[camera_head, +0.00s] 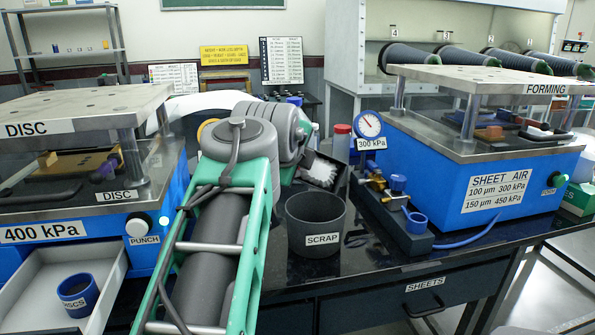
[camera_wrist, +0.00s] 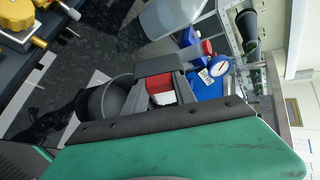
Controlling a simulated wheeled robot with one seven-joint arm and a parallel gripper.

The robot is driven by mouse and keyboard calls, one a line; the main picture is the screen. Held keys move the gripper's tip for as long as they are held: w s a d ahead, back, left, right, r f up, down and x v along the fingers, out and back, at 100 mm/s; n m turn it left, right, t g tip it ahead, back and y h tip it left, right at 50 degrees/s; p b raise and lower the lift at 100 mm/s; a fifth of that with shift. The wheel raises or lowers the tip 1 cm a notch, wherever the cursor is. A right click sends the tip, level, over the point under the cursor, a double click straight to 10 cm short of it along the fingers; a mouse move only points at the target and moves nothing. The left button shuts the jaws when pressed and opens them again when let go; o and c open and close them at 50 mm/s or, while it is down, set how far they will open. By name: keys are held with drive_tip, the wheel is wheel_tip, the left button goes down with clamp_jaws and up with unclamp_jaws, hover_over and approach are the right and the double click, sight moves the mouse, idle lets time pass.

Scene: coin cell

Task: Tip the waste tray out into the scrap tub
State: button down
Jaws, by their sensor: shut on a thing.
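The scrap tub (camera_head: 316,225) is a dark grey round tub labelled SCRAP, standing upright on the black bench. It also shows in the wrist view (camera_wrist: 108,100), just left of my fingers. A dark tray, which looks like the waste tray (camera_head: 338,184), is tilted just behind and above the tub's rim in the head view. Pale scraps show against it. My arm hides part of it and hides the gripper in the head view.
A red-capped bottle (camera_head: 342,142) is behind. The blue DISC press (camera_head: 75,190) is left and the SHEET AIR press (camera_head: 490,170) right. Bench room in front of the tub is clear.

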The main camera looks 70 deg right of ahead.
drive_tip(key=shift+s+a+f+m+t+h+b, duration=0.15)
drive_tip(key=shift+f+h+b, duration=0.2)
drive_tip(key=shift+b, duration=1.4)
drive_tip(key=shift+s+a+f+m+t+h+b, duration=0.15)
drive_tip(key=shift+f+h+b, duration=0.2)
drive_tip(key=shift+b, duration=1.35)
drive_tip(key=shift+a+b, duration=0.15)
drive_tip(key=shift+b, duration=0.55)
drive_tip(key=shift+r+h, duration=0.2)
drive_tip(key=shift+h, duration=0.1)
